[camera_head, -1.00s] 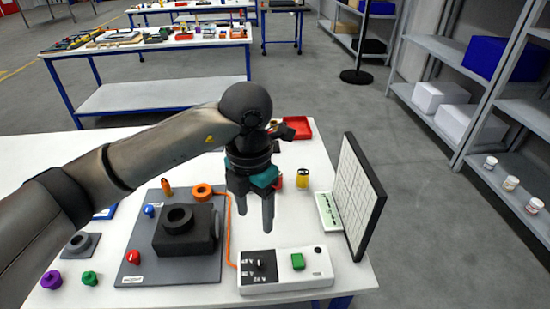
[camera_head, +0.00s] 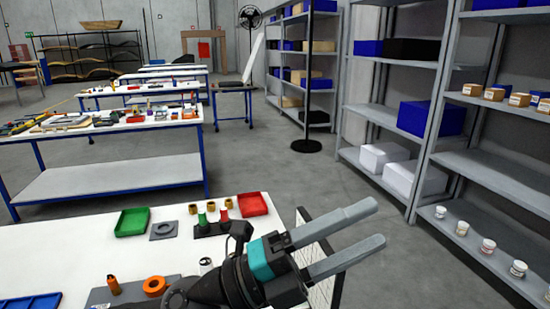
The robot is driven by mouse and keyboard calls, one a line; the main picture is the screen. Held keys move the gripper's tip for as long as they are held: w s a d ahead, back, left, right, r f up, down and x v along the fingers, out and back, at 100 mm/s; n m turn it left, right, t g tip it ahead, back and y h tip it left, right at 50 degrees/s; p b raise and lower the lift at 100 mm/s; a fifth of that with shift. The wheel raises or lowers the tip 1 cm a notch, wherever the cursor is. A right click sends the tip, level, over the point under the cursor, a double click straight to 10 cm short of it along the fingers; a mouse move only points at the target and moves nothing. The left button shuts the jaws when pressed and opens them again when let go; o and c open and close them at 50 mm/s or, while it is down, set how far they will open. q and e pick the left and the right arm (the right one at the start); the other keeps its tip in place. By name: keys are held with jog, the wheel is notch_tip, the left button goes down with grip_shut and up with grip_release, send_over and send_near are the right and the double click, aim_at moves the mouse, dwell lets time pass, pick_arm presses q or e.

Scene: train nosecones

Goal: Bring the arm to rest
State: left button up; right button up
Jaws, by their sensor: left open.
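My left gripper (camera_head: 345,240) is raised in the foreground at the bottom middle of the head view. Its two grey fingers point up and to the right, spread apart, with nothing between them. A teal band (camera_head: 262,260) shows at its base. The gripper is in front of the right edge of the white table (camera_head: 80,255) and hides part of that table and of the gridded panel (camera_head: 322,288). My right gripper is not in view.
On the table are a green tray (camera_head: 132,222), a red tray (camera_head: 252,204), a grey ring plate (camera_head: 163,230), an orange ring (camera_head: 155,286) and a blue tray (camera_head: 30,303). Shelves (camera_head: 480,170) stand at the right.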

pick_arm(q)
jog(key=w+a+f+n+t+y, duration=0.1)
jog(key=w+a+n+t+y, duration=0.4)
jog(key=n+t, duration=0.4)
jog(key=w+a+f+n+t+y, duration=0.1)
jog(key=w+a+n+t+y, duration=0.45)
jog(key=n, duration=0.55)
jog(key=s+a+f+n+g+y, duration=0.2)
jog(key=a+f+n+g+y, duration=0.1)
jog(key=a+f+n+y, duration=1.05)
jog(key=s+a+f+g+h, duration=0.2)
jog(key=s+f+g, duration=1)
jog(key=s+f, duration=0.85)
notch_tip(320, 180, down, 24)
jog(key=s+m+g+b, duration=0.1)
jog(key=s+b, duration=0.1)
jog(key=b, duration=0.2)
jog(key=s+a+f+g+b, duration=0.1)
jog(key=s+f+b, duration=0.3)
jog(key=s+f, duration=1.2)
notch_tip(320, 180, down, 3)
jog(key=shift+a+f+b, duration=0.1)
jog(key=shift+a+b, duration=0.2)
jog(key=shift+a, duration=0.3)
jog(key=shift+g, duration=0.25)
